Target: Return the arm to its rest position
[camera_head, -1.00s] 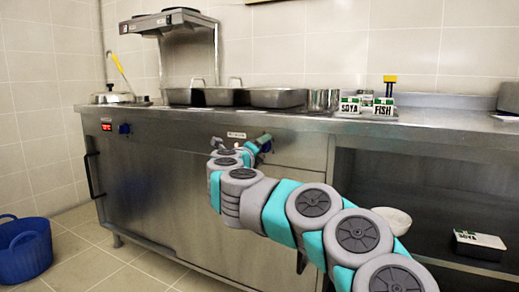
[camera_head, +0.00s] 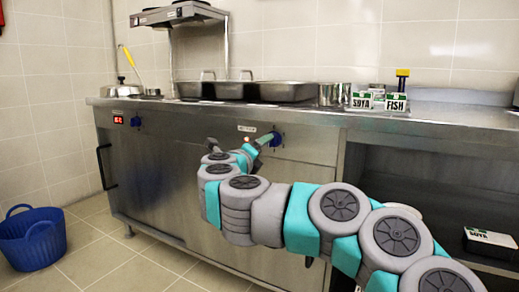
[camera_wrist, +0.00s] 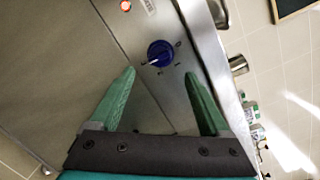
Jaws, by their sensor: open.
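My arm reaches from the lower right of the head view toward the front of the steel counter (camera_head: 165,190). My gripper (camera_head: 238,142) is at its end, in front of the control panel, its two fingers spread with nothing between them. In the wrist view, the green fingers of my gripper (camera_wrist: 160,76) point toward a blue knob (camera_wrist: 160,53). The knob lies just beyond the fingertips and looks clear of them. In the head view the blue knob (camera_head: 277,140) shows just right of the gripper, partly hidden by a finger.
Steel pans (camera_head: 283,92) and a steel pot (camera_head: 334,95) stand on the counter beside SOYA (camera_head: 362,100) and FISH (camera_head: 396,103) boxes. A blue basket (camera_head: 32,238) is on the floor. An open shelf holds another box (camera_head: 490,243).

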